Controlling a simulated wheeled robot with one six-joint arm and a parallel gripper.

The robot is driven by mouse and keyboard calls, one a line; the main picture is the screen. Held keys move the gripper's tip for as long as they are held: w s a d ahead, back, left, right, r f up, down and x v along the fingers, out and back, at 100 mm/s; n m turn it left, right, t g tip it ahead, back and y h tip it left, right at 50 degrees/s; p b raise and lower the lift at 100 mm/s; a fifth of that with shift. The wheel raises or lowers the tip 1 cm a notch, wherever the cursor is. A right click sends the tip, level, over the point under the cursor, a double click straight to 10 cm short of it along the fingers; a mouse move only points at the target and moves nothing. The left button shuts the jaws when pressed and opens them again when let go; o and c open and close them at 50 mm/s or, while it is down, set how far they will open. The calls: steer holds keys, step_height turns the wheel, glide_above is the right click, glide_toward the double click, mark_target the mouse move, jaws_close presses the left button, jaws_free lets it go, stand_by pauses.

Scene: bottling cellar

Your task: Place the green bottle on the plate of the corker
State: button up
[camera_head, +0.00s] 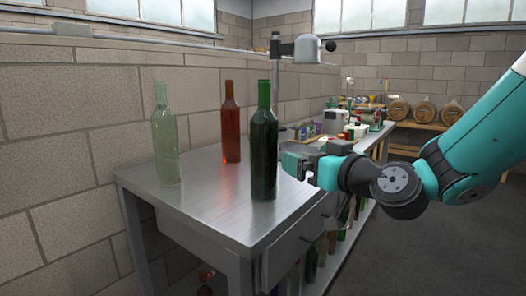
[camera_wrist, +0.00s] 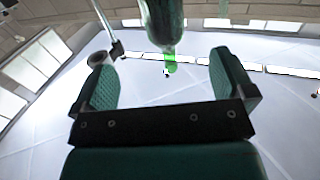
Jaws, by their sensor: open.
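The dark green bottle (camera_head: 263,150) stands upright near the front right edge of the metal bench (camera_head: 215,205). In the wrist view the green bottle (camera_wrist: 162,22) shows at the top, centred between my fingers sideways. My gripper (camera_head: 291,160) is just right of the bottle at the height of its body. It is open and empty; both fingers (camera_wrist: 160,65) show spread apart in the wrist view. The corker (camera_head: 297,48), with a metal post and grey head, rises behind the green bottle. Its plate cannot be made out.
A clear pale green bottle (camera_head: 165,138) and an amber bottle (camera_head: 231,125) stand on the bench left of and behind the green one. A brick wall (camera_head: 55,150) borders the bench's left side. Small items and a white box (camera_head: 336,121) stand further back.

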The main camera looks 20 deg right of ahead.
mark_target(272, 143)
steer(key=p+x, duration=0.8)
steer(key=x, duration=0.2)
steer(key=shift+w+a+r, duration=0.1)
steer(key=shift+a+r, duration=0.05)
steer(key=shift+a, duration=0.1)
steer(key=p+x, duration=0.4)
steer(key=x, duration=0.1)
steer(key=shift+w, duration=0.15)
steer(key=shift+w+f, duration=0.25)
steer(key=shift+f, duration=0.05)
steer(key=c, duration=1.6)
steer(key=shift+r, duration=0.15)
jaws_close()
